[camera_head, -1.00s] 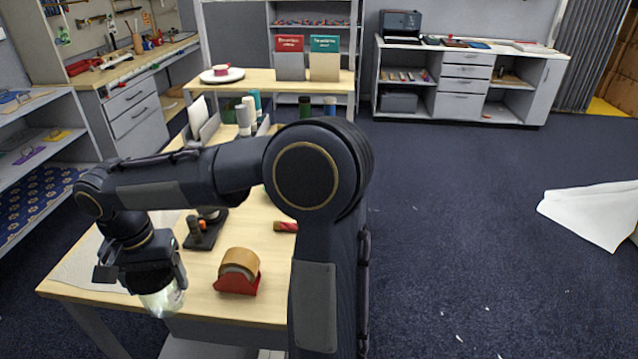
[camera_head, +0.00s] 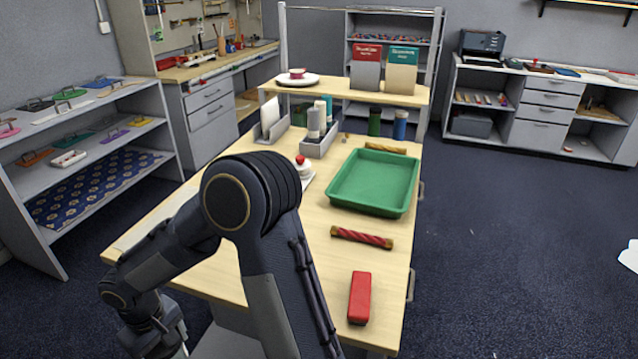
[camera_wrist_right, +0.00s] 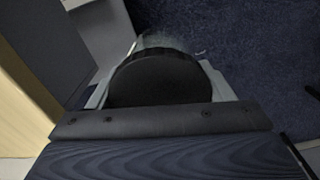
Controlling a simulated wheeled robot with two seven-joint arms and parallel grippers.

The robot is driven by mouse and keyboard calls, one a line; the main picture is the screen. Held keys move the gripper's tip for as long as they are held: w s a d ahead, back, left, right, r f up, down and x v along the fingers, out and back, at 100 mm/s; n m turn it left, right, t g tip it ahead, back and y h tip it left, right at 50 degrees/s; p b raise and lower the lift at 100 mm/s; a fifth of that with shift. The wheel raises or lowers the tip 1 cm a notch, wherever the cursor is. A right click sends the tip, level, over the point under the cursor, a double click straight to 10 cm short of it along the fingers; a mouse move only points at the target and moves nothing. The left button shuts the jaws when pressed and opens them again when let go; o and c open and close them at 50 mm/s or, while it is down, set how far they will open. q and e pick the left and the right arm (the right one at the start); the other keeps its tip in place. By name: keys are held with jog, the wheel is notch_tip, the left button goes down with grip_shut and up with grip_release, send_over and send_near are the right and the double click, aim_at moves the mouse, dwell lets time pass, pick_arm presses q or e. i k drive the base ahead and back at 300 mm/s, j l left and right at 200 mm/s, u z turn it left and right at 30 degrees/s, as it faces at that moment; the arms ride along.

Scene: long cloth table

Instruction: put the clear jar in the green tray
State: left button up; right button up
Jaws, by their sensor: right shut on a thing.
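The green tray (camera_head: 375,182) lies empty on the right half of the wooden table. My right gripper (camera_head: 168,338) is low at the left, off the table's near-left end and far from the tray. It is shut on the clear jar, whose dark round end (camera_wrist_right: 160,80) fills the middle of the right wrist view, with a strip of clear glass beyond it. In the head view the jar is almost wholly hidden or cut off by the bottom edge. My left gripper is not in view.
Near the tray on the table (camera_head: 330,275) are a red twisted roll (camera_head: 362,238), a red box (camera_head: 359,298) and a white item with a red top (camera_head: 303,168). A grey holder (camera_head: 318,145) with bottles stands behind. My right arm hides the table's left part.

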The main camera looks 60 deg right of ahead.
aim_at(367, 169)
jog(key=k+u, duration=1.1)
jog(key=k+l+u, duration=0.2)
jog(key=u, duration=0.2)
jog(key=k+l+u, duration=0.15)
jog(key=k+u, duration=0.25)
jog(key=k+l+u, duration=0.1)
jog(key=u, duration=0.3)
jog(key=k+u, duration=0.4)
jog(key=k+j+u, duration=0.15)
jog(key=u, duration=0.25)
jog(key=k+l, duration=0.1)
jog(key=k, duration=0.5)
jog(key=k+z, duration=0.1)
jog(key=k, duration=0.5)
jog(key=k+l+z, duration=0.1)
jog(key=k, duration=0.5)
jog(key=l, duration=0.1)
